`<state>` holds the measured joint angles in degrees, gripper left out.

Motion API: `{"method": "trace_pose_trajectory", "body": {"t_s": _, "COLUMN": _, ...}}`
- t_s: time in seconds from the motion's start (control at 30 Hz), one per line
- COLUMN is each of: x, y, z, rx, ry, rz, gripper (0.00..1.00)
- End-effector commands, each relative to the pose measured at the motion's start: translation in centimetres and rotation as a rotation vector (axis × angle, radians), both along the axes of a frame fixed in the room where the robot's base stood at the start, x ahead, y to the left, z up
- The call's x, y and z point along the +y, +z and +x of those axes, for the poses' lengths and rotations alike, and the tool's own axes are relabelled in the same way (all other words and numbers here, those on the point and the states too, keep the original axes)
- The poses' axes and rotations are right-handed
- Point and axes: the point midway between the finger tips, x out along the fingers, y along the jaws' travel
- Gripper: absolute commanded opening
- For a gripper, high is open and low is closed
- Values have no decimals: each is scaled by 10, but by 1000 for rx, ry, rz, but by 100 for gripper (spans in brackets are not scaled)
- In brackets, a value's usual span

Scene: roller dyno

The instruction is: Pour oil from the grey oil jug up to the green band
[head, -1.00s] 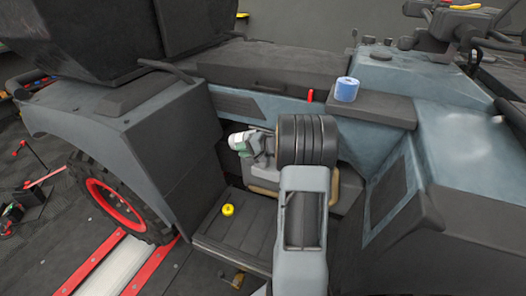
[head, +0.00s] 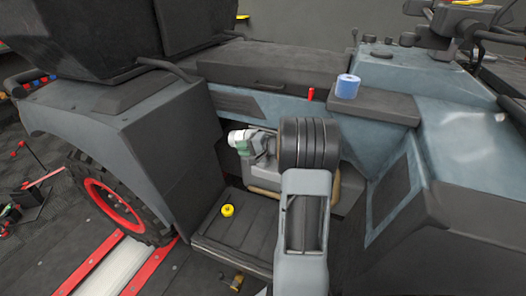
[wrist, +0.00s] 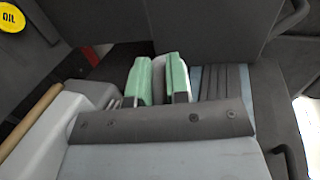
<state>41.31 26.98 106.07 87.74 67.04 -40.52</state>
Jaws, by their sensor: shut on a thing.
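My gripper (wrist: 160,82) is shut, its green finger pads close together on a narrow grey part, which I take to be the grey oil jug (wrist: 158,69). Most of the jug is hidden. In the head view my gripper (head: 246,145) points left above the dark step, with a pale rounded end at its green tips. A yellow cap (head: 227,210) sits on the step, below and apart from my gripper. A yellow round piece marked OIL (wrist: 11,17) shows at the top left of the wrist view. I cannot make out a green band or any oil flow.
The dark tractor wall (head: 175,150) stands left of my gripper. A blue roll (head: 347,87) stands on the dark ledge at the right, near a small red piece (head: 310,94). The step (head: 240,235) is otherwise clear. A red-rimmed wheel (head: 112,210) is at the left.

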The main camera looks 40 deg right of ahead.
Motion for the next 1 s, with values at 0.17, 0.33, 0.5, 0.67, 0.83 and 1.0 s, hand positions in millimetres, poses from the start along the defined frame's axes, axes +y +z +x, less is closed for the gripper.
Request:
{"method": "trace_pose_trajectory", "body": {"t_s": 0.17, "x": -1, "y": -3, "z": 0, "rx": -19, "ry": 0, "rz": 10, "gripper": 0}}
{"method": "trace_pose_trajectory", "body": {"t_s": 0.33, "x": -1, "y": -4, "z": -1, "rx": -36, "ry": 0, "rz": 21, "gripper": 0}}
{"method": "trace_pose_trajectory", "body": {"t_s": 0.5, "x": -1, "y": -2, "z": -1, "rx": -48, "ry": 0, "rz": 29, "gripper": 0}}
{"method": "trace_pose_trajectory", "body": {"t_s": 0.67, "x": 0, "y": -3, "z": 0, "rx": -52, "ry": 1, "rz": 32, "gripper": 0}}
{"method": "trace_pose_trajectory", "body": {"t_s": 0.83, "x": 1, "y": -3, "z": 1, "rx": -57, "ry": 0, "rz": 35, "gripper": 0}}
{"method": "trace_pose_trajectory", "body": {"t_s": 1.0, "x": 2, "y": -3, "z": 3, "rx": -62, "ry": 0, "rz": 39, "gripper": 0}}
